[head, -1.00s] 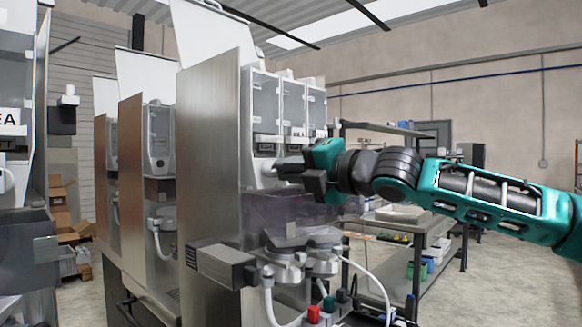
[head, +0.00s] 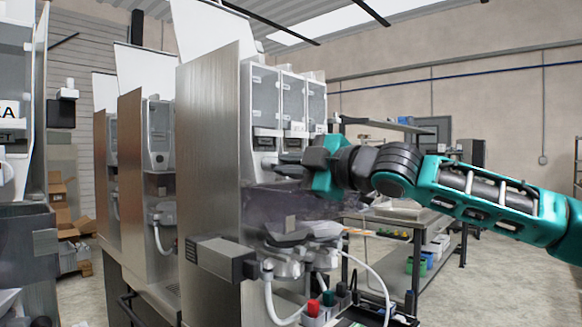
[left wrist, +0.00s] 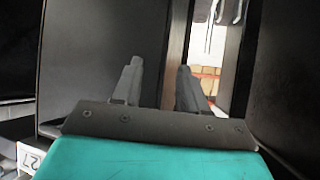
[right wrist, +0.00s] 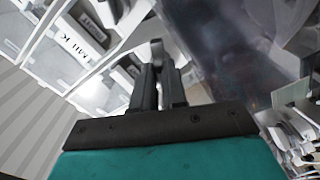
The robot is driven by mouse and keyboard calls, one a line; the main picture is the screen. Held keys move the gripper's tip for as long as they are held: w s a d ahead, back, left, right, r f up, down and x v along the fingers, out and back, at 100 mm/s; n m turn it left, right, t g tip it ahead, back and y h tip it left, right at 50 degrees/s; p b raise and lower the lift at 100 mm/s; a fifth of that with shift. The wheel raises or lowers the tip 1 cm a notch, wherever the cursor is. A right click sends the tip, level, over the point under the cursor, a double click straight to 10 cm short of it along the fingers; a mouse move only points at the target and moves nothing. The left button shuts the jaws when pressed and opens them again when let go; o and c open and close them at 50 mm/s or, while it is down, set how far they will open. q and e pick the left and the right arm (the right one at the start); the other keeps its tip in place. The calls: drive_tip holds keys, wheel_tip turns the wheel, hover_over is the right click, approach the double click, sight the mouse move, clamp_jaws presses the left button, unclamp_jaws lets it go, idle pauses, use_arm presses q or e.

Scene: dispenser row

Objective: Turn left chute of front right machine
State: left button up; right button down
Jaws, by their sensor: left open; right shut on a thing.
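The front right machine (head: 207,150) has a tall brushed-metal side panel and a row of clear canisters (head: 266,100) in front. My right gripper (head: 284,165) is just below the leftmost canister, at its chute, which it mostly hides in the head view. In the right wrist view its fingers (right wrist: 158,75) are closed on a small grey piece, the chute (right wrist: 157,47). The chute's exact angle is hard to tell. My left gripper shows only in the left wrist view (left wrist: 158,80), with its fingers apart and nothing between them, near dark panels.
More machines (head: 132,160) stand to the left. A shelf table (head: 425,220) stands behind my right arm. Open floor lies at the right.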

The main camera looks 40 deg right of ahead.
drive_tip(key=shift+m, duration=0.6)
drive_tip(key=c, duration=1.2)
unclamp_jaws()
drive_tip(key=shift+o, duration=0.2)
drive_tip(key=s+d+p, duration=0.1)
drive_tip(key=s+p, duration=0.3)
drive_tip(key=s, duration=0.8)
drive_tip(key=shift+s, duration=0.4)
